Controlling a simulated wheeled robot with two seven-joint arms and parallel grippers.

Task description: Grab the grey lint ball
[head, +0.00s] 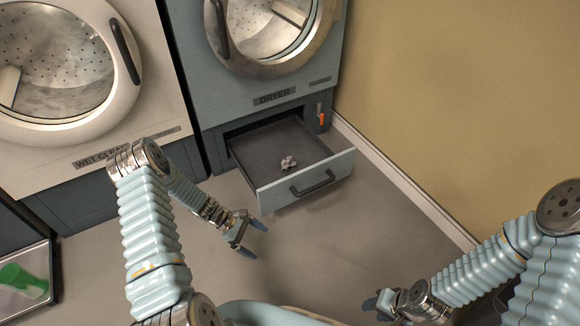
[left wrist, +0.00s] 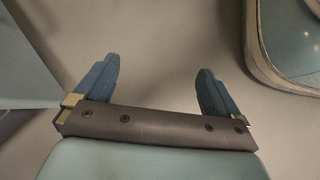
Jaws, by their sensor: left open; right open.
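The grey lint ball (head: 288,163) is a small lumpy clump lying on the floor of the pulled-out drawer (head: 262,153) under the dryer. My left gripper (head: 253,238) is open and empty, in front of the drawer and to the lower left of it, apart from it. In the left wrist view its two blue fingers (left wrist: 155,88) are spread with only bare floor between them. My right gripper (head: 380,303) is open at the lower right, well away from the drawer. The lint ball does not show in the left wrist view.
The dryer (head: 275,80) stands above the drawer, beside a wet cleaning machine (head: 75,90) on the left. The drawer's front has a dark handle (head: 312,183). A beige wall (head: 460,100) is on the right. A green object (head: 22,280) lies in a tray at lower left. The floor ahead is clear.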

